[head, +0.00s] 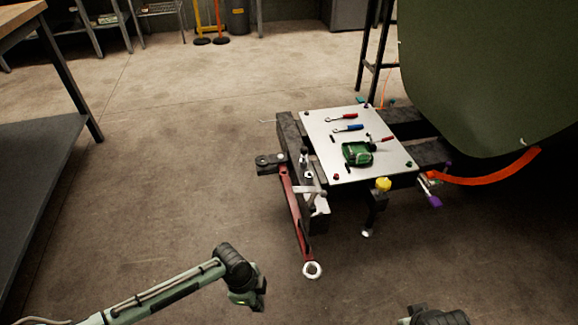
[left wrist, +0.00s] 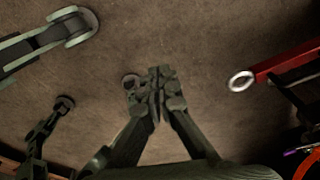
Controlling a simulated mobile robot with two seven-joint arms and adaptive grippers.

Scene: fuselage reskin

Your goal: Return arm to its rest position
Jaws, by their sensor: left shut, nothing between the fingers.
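My left arm comes in from the lower left in the head view, low over bare concrete floor. Its wrist end, with the left gripper (head: 248,298) partly hidden below it, points downward, left of the red wrench-like bar and apart from it. In the left wrist view the left gripper (left wrist: 157,80) has its fingers together with nothing between them, above the floor. A dark piece of my right arm shows at the bottom edge of the head view; no right gripper fingers can be made out.
A workstand with a pale tool board (head: 345,170) carries a green device (head: 357,153) and several hand tools. A red bar with a ring end (head: 312,269) juts toward me. A green fuselage panel (head: 490,70) fills the upper right. A dark-shelved table (head: 40,170) stands left. Floor between is clear.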

